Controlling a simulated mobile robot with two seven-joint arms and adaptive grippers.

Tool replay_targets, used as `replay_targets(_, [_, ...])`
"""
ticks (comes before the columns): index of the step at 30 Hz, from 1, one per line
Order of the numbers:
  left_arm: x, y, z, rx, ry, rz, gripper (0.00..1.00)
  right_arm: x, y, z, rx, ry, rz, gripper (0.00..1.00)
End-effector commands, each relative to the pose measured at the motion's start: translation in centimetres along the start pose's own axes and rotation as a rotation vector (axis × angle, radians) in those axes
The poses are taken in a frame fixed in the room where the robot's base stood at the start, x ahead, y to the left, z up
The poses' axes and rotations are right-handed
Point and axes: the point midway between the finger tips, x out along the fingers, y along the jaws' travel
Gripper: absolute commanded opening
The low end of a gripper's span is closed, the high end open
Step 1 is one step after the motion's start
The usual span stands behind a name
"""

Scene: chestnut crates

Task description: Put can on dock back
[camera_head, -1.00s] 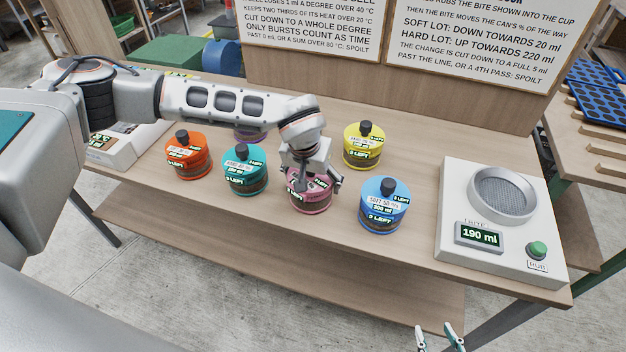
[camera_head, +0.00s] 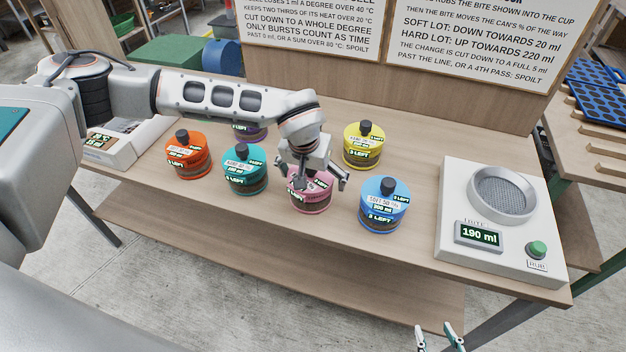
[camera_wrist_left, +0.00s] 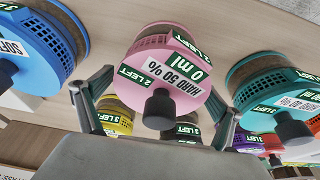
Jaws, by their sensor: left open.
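The pink can (camera_head: 312,203) stands on the table, upright, with a dark knob on top. In the left wrist view the pink can (camera_wrist_left: 172,62) shows labels reading "HARD 50 %", "0 ml" and "2 LEFT". My left gripper (camera_head: 321,182) is open over it, with one finger on each side. In the left wrist view both fingers of my left gripper (camera_wrist_left: 165,98) are apart from the can's sides. My right gripper (camera_head: 439,338) shows only its teal fingertips at the bottom edge, spread apart. I cannot tell which place is the back dock.
Blue (camera_head: 383,208), teal (camera_head: 245,172), orange (camera_head: 188,157), yellow (camera_head: 364,148) and purple (camera_head: 249,134) cans stand around it. A white device (camera_head: 455,205) with a round mesh dish, "190 ml" display and green button is at right. Another white device (camera_head: 112,152) is at left.

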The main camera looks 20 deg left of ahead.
Motion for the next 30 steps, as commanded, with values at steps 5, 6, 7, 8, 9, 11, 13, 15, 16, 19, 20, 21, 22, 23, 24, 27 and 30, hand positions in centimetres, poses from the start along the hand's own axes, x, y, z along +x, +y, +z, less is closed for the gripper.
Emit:
replay_targets(5, [-3.6,0.0,-0.1,0.001,0.003,0.000,0.94,0.0,0.0,0.1,0.000,-0.001,0.000,0.40])
replay_targets(6, [-4.5,0.0,-0.1,0.001,0.003,0.000,0.94,0.0,0.0,0.1,0.000,-0.001,0.000,0.40])
replay_targets(7, [-5.1,-0.1,-0.1,0.001,0.003,0.000,0.94,0.0,0.0,0.1,0.000,-0.001,0.000,0.40])
replay_targets(8, [-5.7,0.0,-0.1,0.001,0.003,0.000,0.94,0.1,0.0,0.1,0.000,-0.001,0.000,0.40])
replay_targets(9, [-6.5,0.0,-0.1,0.001,0.003,-0.001,0.94,0.1,0.0,0.1,0.000,-0.001,0.000,0.40])
replay_targets(11, [-7.6,0.0,0.0,0.002,0.002,0.000,0.94,0.1,0.0,0.2,0.000,-0.001,0.000,0.40])
replay_targets(13, [-8.7,0.0,-0.1,0.000,0.002,-0.001,0.94,0.1,0.0,0.2,0.000,-0.001,0.000,0.40])
replay_targets(15, [-9.5,0.0,0.0,0.000,0.000,0.000,0.94,0.1,0.0,0.2,0.000,-0.001,0.000,0.40])
replay_targets(16, [-9.8,0.0,0.0,0.000,0.000,0.000,0.94,0.1,0.0,0.2,0.000,-0.001,0.000,0.40])
replay_targets(19, [-10.5,0.0,0.0,-0.001,0.000,-0.001,0.94,0.1,0.0,0.2,0.000,-0.001,0.000,0.40])
replay_targets(20, [-10.6,0.0,0.1,-0.001,-0.001,-0.001,0.94,0.1,0.0,0.2,0.000,-0.001,0.000,0.40])
replay_targets(21, [-10.7,0.0,0.1,-0.001,-0.001,-0.001,0.94,0.1,0.0,0.2,0.000,-0.001,0.000,0.40])
replay_targets(22, [-10.7,0.0,0.1,-0.001,-0.002,-0.001,0.94,0.1,0.0,0.2,0.000,-0.001,0.000,0.40])
replay_targets(23, [-10.8,0.0,0.1,-0.001,-0.002,-0.001,0.94,0.1,0.0,0.2,0.000,-0.001,0.000,0.40])
replay_targets(24, [-10.8,0.0,0.1,-0.001,-0.002,-0.001,0.94,0.1,0.0,0.2,0.000,-0.001,0.000,0.40])
replay_targets(27, [-10.8,0.0,0.1,-0.001,-0.002,-0.001,0.94,0.1,0.0,0.2,0.000,-0.001,0.000,0.40])
replay_targets(30, [-10.8,0.0,0.1,0.000,-0.002,-0.001,0.94,0.1,0.0,0.1,0.000,0.000,0.000,0.40])
